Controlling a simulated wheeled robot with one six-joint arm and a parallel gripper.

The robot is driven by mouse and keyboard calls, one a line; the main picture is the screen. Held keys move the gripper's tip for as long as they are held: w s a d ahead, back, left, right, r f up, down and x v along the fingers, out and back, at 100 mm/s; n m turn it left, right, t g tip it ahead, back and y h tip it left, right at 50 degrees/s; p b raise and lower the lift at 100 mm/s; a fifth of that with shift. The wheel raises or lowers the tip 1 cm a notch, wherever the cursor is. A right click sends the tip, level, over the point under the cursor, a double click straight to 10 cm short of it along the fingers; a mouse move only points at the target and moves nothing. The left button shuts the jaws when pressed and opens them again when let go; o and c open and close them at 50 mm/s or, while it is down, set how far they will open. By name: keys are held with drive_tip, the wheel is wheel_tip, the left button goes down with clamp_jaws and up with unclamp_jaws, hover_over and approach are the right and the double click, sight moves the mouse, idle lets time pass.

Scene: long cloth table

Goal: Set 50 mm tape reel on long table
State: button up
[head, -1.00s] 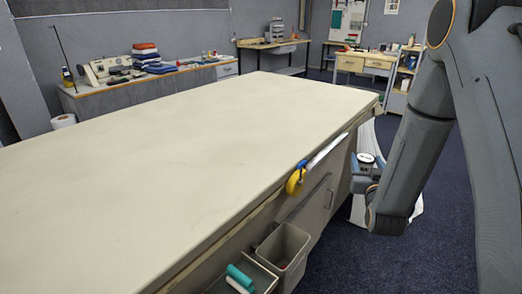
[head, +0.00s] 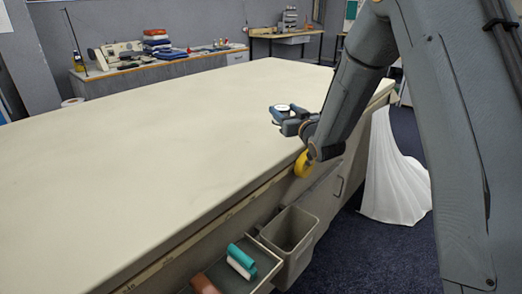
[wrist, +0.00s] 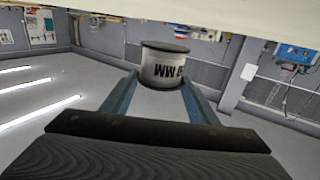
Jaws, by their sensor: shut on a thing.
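The 50 mm tape reel (wrist: 164,68) is a short pale cylinder with dark lettering and a dark rim in the wrist view. My gripper (wrist: 160,88) is shut on it, one blue finger on each side. In the head view the reel (head: 283,107) shows as a small pale disc with a dark ring at the end of my gripper (head: 280,116). It appears over the long table (head: 150,150), near its right-hand edge. The gap below it cannot be judged. In the wrist view a cream band, likely the table (wrist: 215,15), crosses the top, apart from the reel.
The tabletop is bare and wide to the left. A yellow roll (head: 303,165) hangs on the table's side, below my gripper. An open drawer with a teal roll (head: 241,257) and a grey bin (head: 290,228) stand below the edge. White cloth (head: 392,180) hangs at the far end.

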drive_tip(key=w+a+r+n+g+y+b, duration=0.1)
drive_tip(key=w+a+n+y+b, duration=0.1)
drive_tip(key=a, duration=0.5)
drive_tip(key=shift+w+d+f+p, duration=0.1)
drive_tip(key=shift+f+p, duration=0.25)
drive_tip(key=shift+f, duration=2)
drive_tip(key=shift+w+d+f+p, duration=0.1)
drive_tip(key=shift+f+p, duration=0.2)
drive_tip(key=shift+f, duration=2)
drive_tip(key=shift+f, duration=0.1)
drive_tip(key=o, duration=1.1)
drive_tip(key=shift+f, duration=0.1)
